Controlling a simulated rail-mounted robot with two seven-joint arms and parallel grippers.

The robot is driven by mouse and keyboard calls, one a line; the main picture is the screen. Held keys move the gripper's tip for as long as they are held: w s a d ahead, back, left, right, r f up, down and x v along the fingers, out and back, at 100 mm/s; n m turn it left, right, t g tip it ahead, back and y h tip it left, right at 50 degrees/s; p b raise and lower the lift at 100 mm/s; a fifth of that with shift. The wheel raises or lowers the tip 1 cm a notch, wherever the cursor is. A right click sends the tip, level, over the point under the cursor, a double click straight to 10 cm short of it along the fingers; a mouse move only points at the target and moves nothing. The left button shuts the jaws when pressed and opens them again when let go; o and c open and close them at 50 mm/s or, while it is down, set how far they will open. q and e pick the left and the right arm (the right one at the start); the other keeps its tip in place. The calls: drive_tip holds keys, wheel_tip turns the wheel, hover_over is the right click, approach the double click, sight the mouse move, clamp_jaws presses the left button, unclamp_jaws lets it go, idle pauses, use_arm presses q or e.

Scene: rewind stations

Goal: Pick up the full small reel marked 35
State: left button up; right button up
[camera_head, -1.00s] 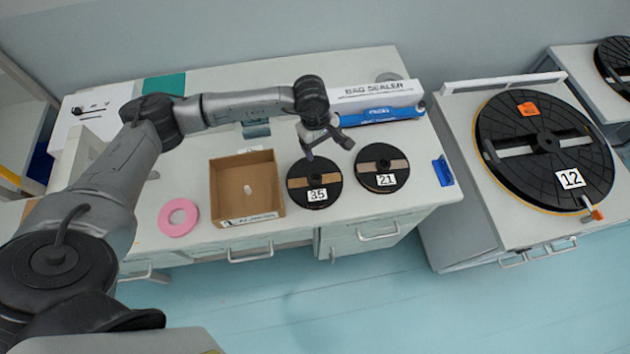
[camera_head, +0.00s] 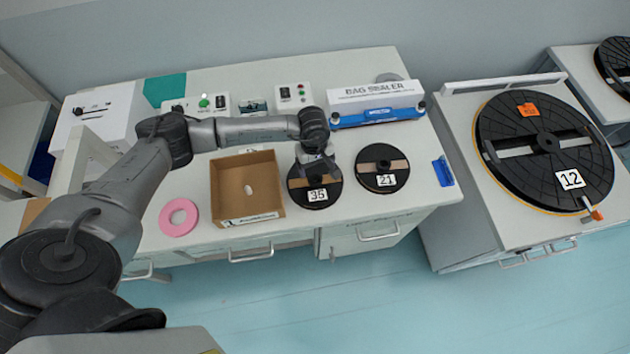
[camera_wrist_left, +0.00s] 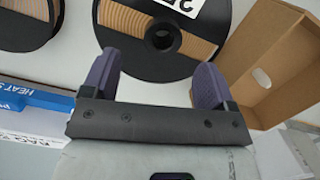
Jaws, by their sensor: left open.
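The small black reel marked 35 (camera_head: 316,196) lies flat on the bench, with tan windings showing through its flange. It also shows in the left wrist view (camera_wrist_left: 140,65), with its hub hole between and just ahead of my fingers and its label cut off at the top. My left gripper (camera_head: 316,165) is over the back part of this reel and hides some of it. In the left wrist view my left gripper (camera_wrist_left: 155,80) has its two fingers wide apart with nothing between them. Whether they touch the reel I cannot tell. My right gripper is not in view.
The reel marked 21 (camera_head: 381,183) lies close on the right. An open cardboard box (camera_head: 215,190) stands close on the left, with a pink ring (camera_head: 178,218) beyond it. The bag sealer (camera_head: 375,96) stands behind. The large reel marked 12 (camera_head: 510,165) is on another station.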

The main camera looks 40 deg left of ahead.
sight(315, 175)
use_arm(q)
drive_tip(key=shift+s+f, duration=0.15)
drive_tip(key=shift+f, duration=1.15)
drive_tip(key=shift+s+f, duration=0.1)
drive_tip(key=shift+f, duration=1.2)
drive_tip(key=shift+r+p, duration=0.1)
drive_tip(key=shift+p, duration=0.2)
drive_tip(key=c, duration=1.3)
